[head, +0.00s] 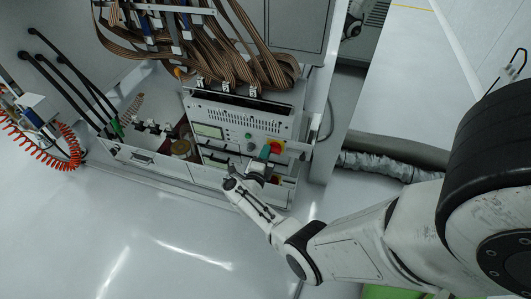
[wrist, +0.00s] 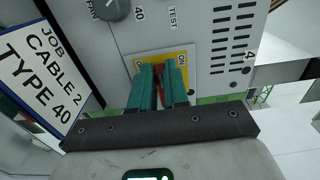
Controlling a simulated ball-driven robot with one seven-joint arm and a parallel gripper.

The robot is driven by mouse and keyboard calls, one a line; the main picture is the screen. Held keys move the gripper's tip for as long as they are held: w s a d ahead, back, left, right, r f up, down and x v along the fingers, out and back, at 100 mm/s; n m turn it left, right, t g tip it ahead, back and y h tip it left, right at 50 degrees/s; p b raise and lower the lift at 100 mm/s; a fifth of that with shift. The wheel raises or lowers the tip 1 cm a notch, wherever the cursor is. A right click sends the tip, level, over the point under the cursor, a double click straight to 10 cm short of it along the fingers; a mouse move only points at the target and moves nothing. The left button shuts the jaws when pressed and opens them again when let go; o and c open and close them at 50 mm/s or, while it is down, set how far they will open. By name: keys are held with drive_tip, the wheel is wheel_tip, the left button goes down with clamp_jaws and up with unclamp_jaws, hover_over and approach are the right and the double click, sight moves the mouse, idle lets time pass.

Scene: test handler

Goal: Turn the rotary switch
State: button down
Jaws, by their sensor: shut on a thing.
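The rotary switch (wrist: 168,88) has a red handle on a yellow plate (wrist: 185,58) lettered at its left and right sides, with "ON" readable at the right. My gripper (wrist: 162,70) has teal fingers on both sides of the red handle and is shut on it. The fingers hide much of the handle, so its exact angle is hard to tell. In the head view, my gripper (head: 265,153) reaches the front of the grey instrument panel (head: 230,122), beside a red and yellow switch (head: 277,146).
A grey knob (wrist: 112,8) marked 40 is above left on the panel. A card (wrist: 42,68) reading "JOB CABLE 2 TYPE 40" stands left of my fingers. Ribbon cables (head: 215,55) hang above the instrument. Open floor (head: 150,235) lies at the lower left.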

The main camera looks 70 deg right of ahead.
drive_tip(key=shift+f, duration=0.1)
idle(0.3)
drive_tip(key=c, duration=1.1)
unclamp_jaws()
drive_tip(key=a+p, duration=0.1)
drive_tip(key=a, duration=0.2)
drive_tip(key=a+p, duration=0.1)
drive_tip(key=a, duration=0.3)
drive_tip(key=a+p, duration=0.1)
drive_tip(key=a, duration=0.2)
drive_tip(key=shift+s+a, duration=0.4)
drive_tip(key=shift+w, duration=0.1)
